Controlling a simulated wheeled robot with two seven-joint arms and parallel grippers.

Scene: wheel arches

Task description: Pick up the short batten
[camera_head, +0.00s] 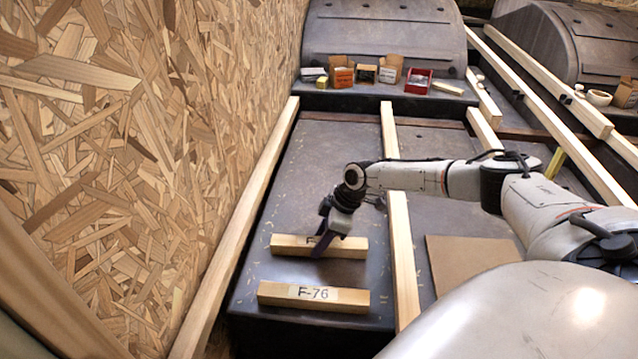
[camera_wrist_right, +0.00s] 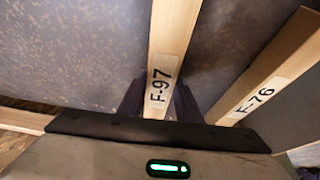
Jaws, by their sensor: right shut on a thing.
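Two short battens of pale wood lie on the dark surface in the head view. My right gripper (camera_head: 322,240) is shut on the farther batten (camera_head: 285,244). In the right wrist view this batten (camera_wrist_right: 173,40) carries the label F-97 and lies between the fingers of my right gripper (camera_wrist_right: 160,105). The nearer batten (camera_head: 275,292) is labelled F-76 and lies apart from it. It also shows at the right of the wrist view (camera_wrist_right: 275,65). I cannot tell whether the held batten touches the surface. My left gripper is not in view.
A chipboard wall (camera_head: 120,150) rises on the left. Long battens (camera_head: 402,250) run along the dark floor (camera_head: 325,160) on both sides of the short ones. Small boxes (camera_head: 342,70) stand on a ledge at the back. A brown board (camera_head: 465,262) lies at the right.

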